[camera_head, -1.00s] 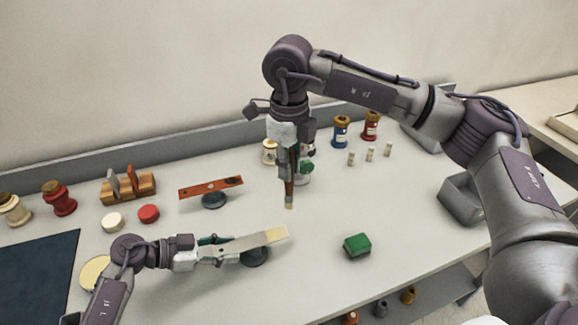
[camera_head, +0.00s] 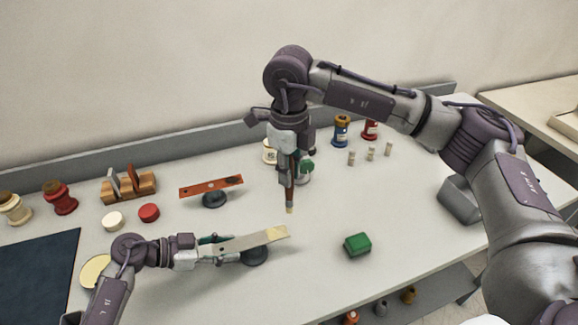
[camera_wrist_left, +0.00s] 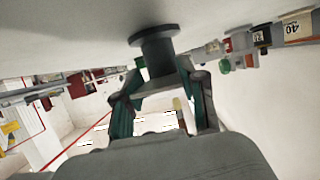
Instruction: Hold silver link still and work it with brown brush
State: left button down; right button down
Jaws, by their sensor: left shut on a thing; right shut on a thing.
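The silver link (camera_head: 250,241) is a flat pale bar with a yellowish right end. It lies level over a dark round stand (camera_head: 255,257), which also shows in the left wrist view (camera_wrist_left: 155,48). My left gripper (camera_head: 212,247) is shut on the link's left part; its fingers also show in the left wrist view (camera_wrist_left: 163,105). My right gripper (camera_head: 290,160) is shut on the brown brush (camera_head: 290,194), which points down with a pale tip. The brush tip shows just above the link's right end in the picture; whether they touch is unclear, but a gap shows.
An orange-red bar (camera_head: 211,186) lies on another dark stand behind the link. A green block (camera_head: 357,244) stands to the right, and a grey bin (camera_head: 461,199) beyond it. A wooden rack (camera_head: 129,188) and jars stand at the back left. A dark mat (camera_head: 38,275) covers the front left.

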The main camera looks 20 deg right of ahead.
aim_at(290, 193)
notch_tip(290, 193, down, 6)
jog(key=shift+r, duration=0.1)
jog(key=shift+a+f, duration=0.2)
jog(key=shift+f, duration=0.1)
jog(key=shift+d, duration=0.3)
jog(key=shift+a+r, duration=0.1)
jog(key=shift+r, duration=3.95)
pick_arm(q)
jog(key=c, duration=0.6)
grip_release()
